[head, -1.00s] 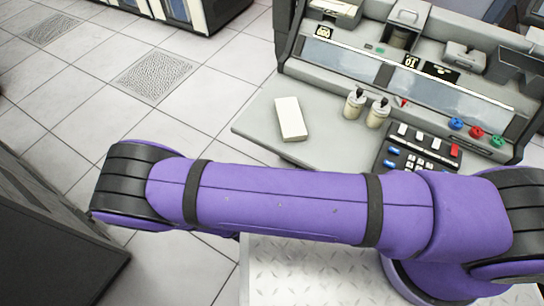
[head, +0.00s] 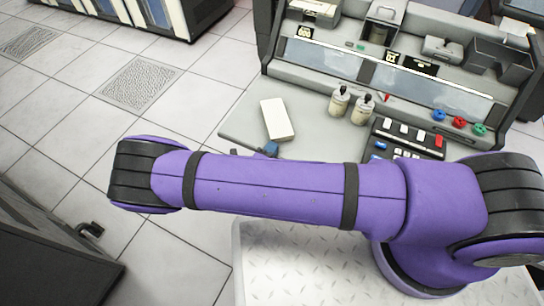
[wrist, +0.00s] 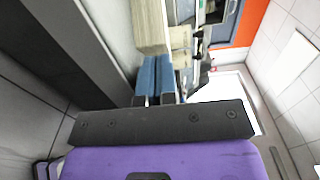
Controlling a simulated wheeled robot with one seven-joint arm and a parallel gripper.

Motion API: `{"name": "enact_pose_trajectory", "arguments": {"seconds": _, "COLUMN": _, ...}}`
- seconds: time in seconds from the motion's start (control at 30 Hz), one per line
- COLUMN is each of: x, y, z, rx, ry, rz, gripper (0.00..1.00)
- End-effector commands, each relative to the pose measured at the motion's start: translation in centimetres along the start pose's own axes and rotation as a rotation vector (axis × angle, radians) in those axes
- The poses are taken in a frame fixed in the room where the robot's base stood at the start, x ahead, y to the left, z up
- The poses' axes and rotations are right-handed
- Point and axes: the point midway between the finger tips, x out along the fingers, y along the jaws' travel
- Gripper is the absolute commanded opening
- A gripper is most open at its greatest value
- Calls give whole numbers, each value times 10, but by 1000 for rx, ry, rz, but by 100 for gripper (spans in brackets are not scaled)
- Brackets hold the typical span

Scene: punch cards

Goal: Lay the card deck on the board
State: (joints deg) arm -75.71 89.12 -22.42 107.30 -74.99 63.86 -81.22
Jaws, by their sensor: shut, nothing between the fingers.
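The card deck (head: 278,119) is a cream-white block lying flat on the left part of the console's grey desk top (head: 238,118). I cannot tell which surface is meant as the board. My gripper is mostly hidden behind my purple arm in the head view; a small blue part (head: 270,148) shows just below the deck. In the wrist view my gripper's blue fingers (wrist: 160,70) are shut and empty. They point toward a beige, layered block (wrist: 152,27), likely the deck. Whether they touch it is unclear.
Two pale bottles (head: 350,105) stand to the right of the deck. Beyond them are a keypad (head: 405,138) and coloured knobs (head: 459,122). The console's raised back (head: 375,72) closes off the far side. A dark cabinet (head: 50,245) stands at lower left.

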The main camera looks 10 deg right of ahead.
Motion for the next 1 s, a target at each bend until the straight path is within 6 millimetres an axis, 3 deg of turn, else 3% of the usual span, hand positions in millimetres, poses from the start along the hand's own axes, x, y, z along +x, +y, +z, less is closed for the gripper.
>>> {"name": "enact_pose_trajectory", "arguments": {"seconds": 0.47, "x": 4, "y": 0, "z": 5, "rx": 0, "ry": 0, "rz": 0, "gripper": 0}}
{"name": "enact_pose_trajectory", "arguments": {"seconds": 0.73, "x": 24, "y": 0, "z": 24, "rx": 1, "ry": 1, "rz": 1, "gripper": 0}}
{"name": "enact_pose_trajectory", "arguments": {"seconds": 1.0, "x": 25, "y": 0, "z": 26, "rx": 0, "ry": -1, "rz": 1, "gripper": 0}}
